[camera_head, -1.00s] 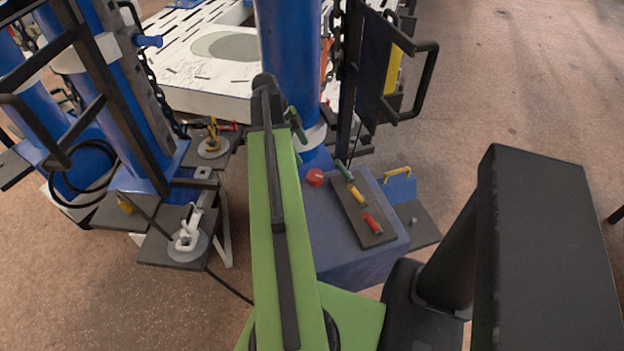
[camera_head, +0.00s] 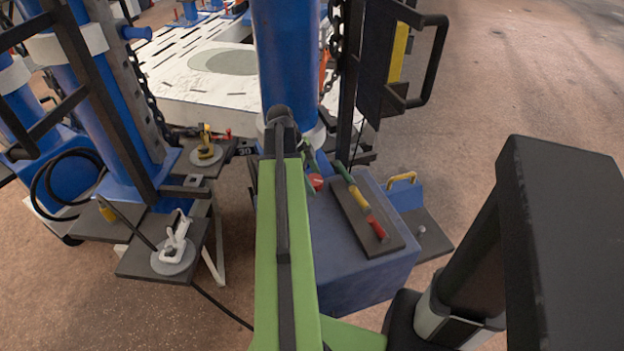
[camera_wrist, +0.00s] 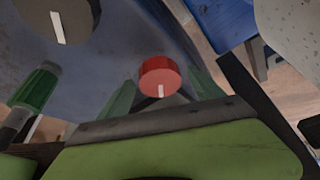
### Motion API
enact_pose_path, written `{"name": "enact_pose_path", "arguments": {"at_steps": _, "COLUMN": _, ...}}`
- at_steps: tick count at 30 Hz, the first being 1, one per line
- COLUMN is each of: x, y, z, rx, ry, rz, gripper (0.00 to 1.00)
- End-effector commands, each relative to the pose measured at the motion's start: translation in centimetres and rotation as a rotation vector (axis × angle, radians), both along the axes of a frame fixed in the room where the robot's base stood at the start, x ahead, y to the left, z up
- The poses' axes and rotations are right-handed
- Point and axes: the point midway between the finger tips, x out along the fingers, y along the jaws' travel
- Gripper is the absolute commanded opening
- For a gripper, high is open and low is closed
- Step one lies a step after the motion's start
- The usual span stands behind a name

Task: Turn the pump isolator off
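A red round knob (camera_head: 316,182) with a white pointer mark sits on the blue box (camera_head: 345,280). In the wrist view the red knob (camera_wrist: 160,78) is near the middle, its white mark toward the bottom edge. A grey round knob (camera_wrist: 62,16) with a white mark shows at the upper left there. No label tells which is the pump isolator. My gripper (camera_wrist: 157,88) is open, its dark green fingers on either side of the red knob in the picture. Whether they touch it I cannot tell. In the head view my arm hides part of the box top.
A dark plate (camera_head: 362,218) on the box carries green, yellow and red handles right beside my gripper. A blue column (camera_head: 286,60) and a hanging chain (camera_head: 334,50) stand behind. A white clamp (camera_head: 175,240) is on a plate at left. Open floor lies to the right.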

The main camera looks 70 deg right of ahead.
Motion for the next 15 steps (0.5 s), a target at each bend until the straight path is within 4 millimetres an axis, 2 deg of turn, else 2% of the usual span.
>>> {"name": "enact_pose_path", "arguments": {"at_steps": 1, "x": 0.02, "y": 0.0, "z": 0.01, "rx": 0.0, "ry": 0.0, "rz": 0.0, "gripper": 0.7}}
{"name": "enact_pose_path", "arguments": {"at_steps": 12, "x": 0.07, "y": 0.02, "z": 0.0, "rx": 0.0, "ry": 0.0, "rz": 0.001, "gripper": 0.22}}
{"name": "enact_pose_path", "arguments": {"at_steps": 14, "x": 0.08, "y": 0.02, "z": 0.0, "rx": 0.0, "ry": 0.0, "rz": 0.001, "gripper": 0.14}}
{"name": "enact_pose_path", "arguments": {"at_steps": 15, "x": 0.25, "y": -0.5, "z": 0.0, "rx": -0.001, "ry": 0.0, "rz": 0.004, "gripper": 0.13}}
